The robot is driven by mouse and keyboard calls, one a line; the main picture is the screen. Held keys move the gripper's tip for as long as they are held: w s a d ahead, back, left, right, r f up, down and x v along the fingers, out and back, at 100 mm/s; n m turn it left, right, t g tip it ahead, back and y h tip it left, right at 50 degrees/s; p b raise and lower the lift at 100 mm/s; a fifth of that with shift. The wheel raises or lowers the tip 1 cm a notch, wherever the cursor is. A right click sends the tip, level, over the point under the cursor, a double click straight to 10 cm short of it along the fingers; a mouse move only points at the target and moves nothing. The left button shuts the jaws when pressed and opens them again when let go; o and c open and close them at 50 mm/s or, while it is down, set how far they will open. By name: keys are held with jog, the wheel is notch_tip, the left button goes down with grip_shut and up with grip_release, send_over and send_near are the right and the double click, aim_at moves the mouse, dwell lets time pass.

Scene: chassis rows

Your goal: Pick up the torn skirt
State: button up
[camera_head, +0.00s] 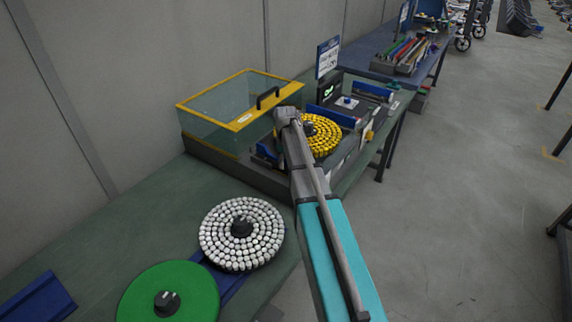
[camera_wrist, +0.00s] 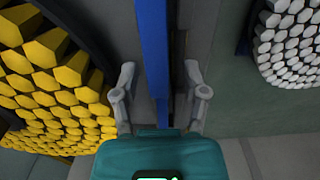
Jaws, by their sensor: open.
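In the wrist view my gripper (camera_wrist: 160,72) is open, with one finger on each side of a blue strip (camera_wrist: 154,40). I cannot tell whether the fingers touch the strip. I cannot pick out a torn skirt for certain, and no tear shows on the strip. My teal arm reaches toward the bench in the head view, where the fingers are not clearly visible. A disc of yellow pieces (camera_head: 322,136) lies by the arm's far end and shows at the left of the wrist view (camera_wrist: 45,85).
A disc of white pieces (camera_head: 228,212) and a green disc (camera_head: 140,292) lie on the near bench. A clear box with a yellow frame (camera_head: 205,123) stands by the wall. A signboard (camera_head: 328,57) stands behind. Open floor (camera_head: 450,200) lies to the right.

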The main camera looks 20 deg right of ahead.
grip_shut()
jog(key=shift+r, duration=0.15)
dwell(0.4)
notch_tip(320, 180, up, 10)
jog(key=p, duration=1)
jog(key=shift+f, duration=0.25)
dwell(0.5)
